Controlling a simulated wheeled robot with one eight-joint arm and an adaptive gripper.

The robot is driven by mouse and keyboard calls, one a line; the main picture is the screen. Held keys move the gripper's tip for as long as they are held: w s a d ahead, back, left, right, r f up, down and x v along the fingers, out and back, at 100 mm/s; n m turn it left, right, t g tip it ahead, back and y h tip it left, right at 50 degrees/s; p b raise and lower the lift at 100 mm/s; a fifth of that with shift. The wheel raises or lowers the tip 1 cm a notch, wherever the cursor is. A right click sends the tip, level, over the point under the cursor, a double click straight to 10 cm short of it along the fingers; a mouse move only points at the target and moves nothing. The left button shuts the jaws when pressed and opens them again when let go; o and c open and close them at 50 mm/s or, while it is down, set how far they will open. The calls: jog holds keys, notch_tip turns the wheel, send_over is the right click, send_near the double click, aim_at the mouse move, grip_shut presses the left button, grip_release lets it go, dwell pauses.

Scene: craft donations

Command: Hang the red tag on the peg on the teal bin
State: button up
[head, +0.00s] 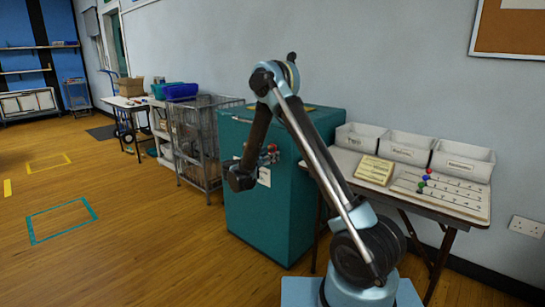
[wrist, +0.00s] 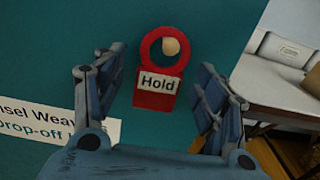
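The red tag (wrist: 155,99) shows in the wrist view as a ring above a plate with a white "Hold" label. The pale round end of the peg (wrist: 171,46) shows inside the ring, and the tag appears to hang from it. The tag is upright against the teal bin (wrist: 45,40), which also stands in the middle of the head view (head: 265,220). My gripper (wrist: 160,78) is open, with a finger on each side of the tag and visible gaps. In the head view my gripper (head: 265,158) is small and partly hidden at the bin's front.
A white sign (wrist: 50,125) is on the bin face. A table (head: 400,205) with white trays (head: 410,147), a yellow box (head: 373,169) and a bead board stands to the right. A wire cage cart (head: 195,140) stands left of the bin. The left floor is mostly clear.

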jog(key=v, duration=0.9)
jog(key=w+d+r+n+t+y, duration=0.25)
jog(key=r+n, duration=0.35)
jog(key=r, duration=0.4)
jog(key=w+d+r+n+t+y, duration=0.1)
jog(key=w+r+n+t+y, duration=0.3)
jog(key=r, duration=0.6)
jog(key=s+d+r+n+g+y, duration=0.1)
jog(key=s+d+r+n+y, duration=0.15)
jog(key=r+n+y, duration=0.4)
jog(key=s+d+r+n+y, duration=0.1)
jog(key=s+r+n+y, duration=0.15)
jog(key=n, duration=0.65)
jog(key=s+d+f+n+g+h, duration=0.1)
jog(key=s+d+f+n+g, duration=0.4)
jog(key=s+d+f, duration=0.4)
jog(key=s+d+f+n+g+h, duration=0.2)
jog(key=s+d+f+n+g, duration=0.4)
jog(key=s, duration=1.6)
jog(key=s+d+f+n+g+h, duration=0.1)
jog(key=s+d+f+n+g, duration=0.5)
jog(key=s+d+f, duration=0.5)
jog(key=s+f+n, duration=0.1)
jog(key=s+f, duration=0.2)
jog(key=s, duration=0.1)
jog(key=shift+d+f, duration=0.3)
jog(key=shift+d, duration=0.05)
jog(key=shift+s+g+h, duration=0.15)
jog(key=shift+g+h, duration=0.1)
